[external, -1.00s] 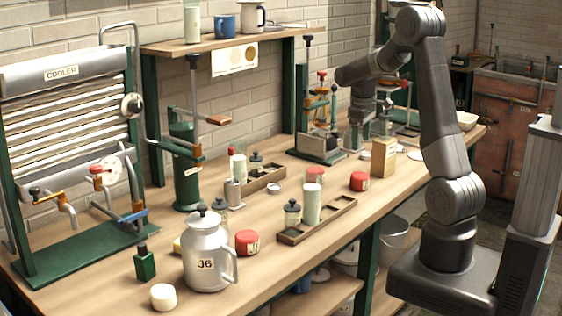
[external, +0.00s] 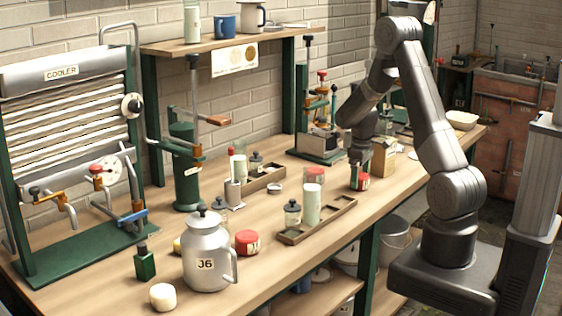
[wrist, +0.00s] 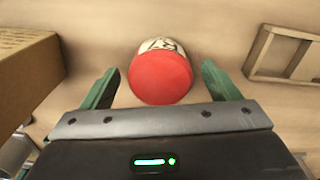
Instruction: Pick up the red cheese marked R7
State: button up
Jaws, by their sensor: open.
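The red cheese (wrist: 160,78) is a short round piece with a red top and a pale label on its side. The label's dark marks look like R7, but they are partly cut by the angle. In the external view the cheese (external: 363,182) stands on the bench, partly hidden by my gripper (external: 357,172). In the wrist view my gripper (wrist: 158,82) is open, with one green finger on each side of the cheese and a gap to both. Nothing is held.
A brown box (external: 384,157) stands close beside the cheese; it also fills the left of the wrist view (wrist: 25,70). A wooden rack (external: 325,223) lies nearer the front. Another red cheese (external: 247,242) stands by the J6 can (external: 208,258).

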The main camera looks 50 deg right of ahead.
jog(key=shift+f, duration=0.2)
jog(key=c, duration=1.2)
jog(key=shift+o, duration=0.2)
jog(key=shift+r, duration=0.15)
